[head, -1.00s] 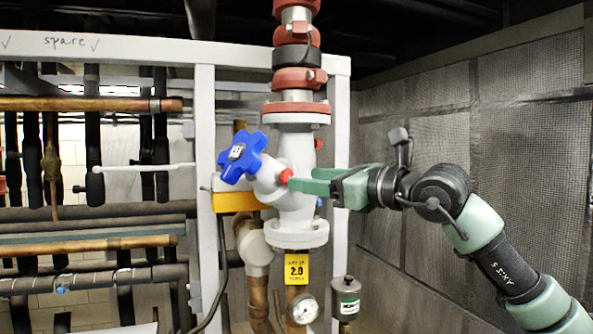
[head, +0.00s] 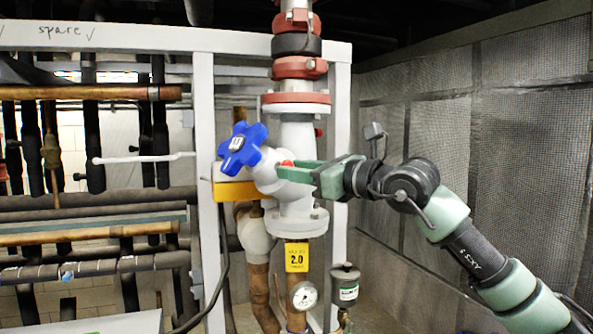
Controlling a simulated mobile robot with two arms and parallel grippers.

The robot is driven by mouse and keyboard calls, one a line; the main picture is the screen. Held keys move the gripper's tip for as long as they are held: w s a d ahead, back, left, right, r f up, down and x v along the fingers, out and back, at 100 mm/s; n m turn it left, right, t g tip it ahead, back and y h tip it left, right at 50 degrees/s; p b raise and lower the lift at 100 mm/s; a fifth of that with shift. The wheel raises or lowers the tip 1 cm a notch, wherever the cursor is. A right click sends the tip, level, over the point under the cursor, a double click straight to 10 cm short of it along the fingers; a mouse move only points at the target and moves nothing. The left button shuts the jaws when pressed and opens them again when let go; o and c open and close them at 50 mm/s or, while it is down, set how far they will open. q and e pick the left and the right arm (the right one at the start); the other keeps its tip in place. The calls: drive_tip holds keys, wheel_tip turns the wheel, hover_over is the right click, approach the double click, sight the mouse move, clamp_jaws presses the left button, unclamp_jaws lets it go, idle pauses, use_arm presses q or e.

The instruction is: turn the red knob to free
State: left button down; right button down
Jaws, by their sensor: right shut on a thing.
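The small red knob (head: 287,163) sits on the side of the white valve body (head: 296,195), to the right of the blue star-shaped handwheel (head: 242,148). It is mostly covered by the green fingers of my right gripper (head: 286,172), so only a bit of red shows above them. My right gripper reaches in from the right and is shut on the red knob. The knob's markings and how far it is turned cannot be seen. My left gripper is not in view.
Red couplings (head: 299,67) stack above the valve. A yellow tag (head: 297,257), a pressure gauge (head: 304,295) and a grey canister (head: 345,285) are below. A white frame post (head: 207,190) stands left. A mesh wall (head: 430,130) closes the right side.

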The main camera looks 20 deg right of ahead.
drive_tip(key=n+b, duration=0.4)
drive_tip(key=n, duration=1.3)
drive_tip(key=shift+n+b, duration=0.3)
drive_tip(key=shift+n, duration=0.1)
idle(0.6)
drive_tip(key=c, duration=1.1)
unclamp_jaws()
drive_tip(key=shift+o, duration=0.2)
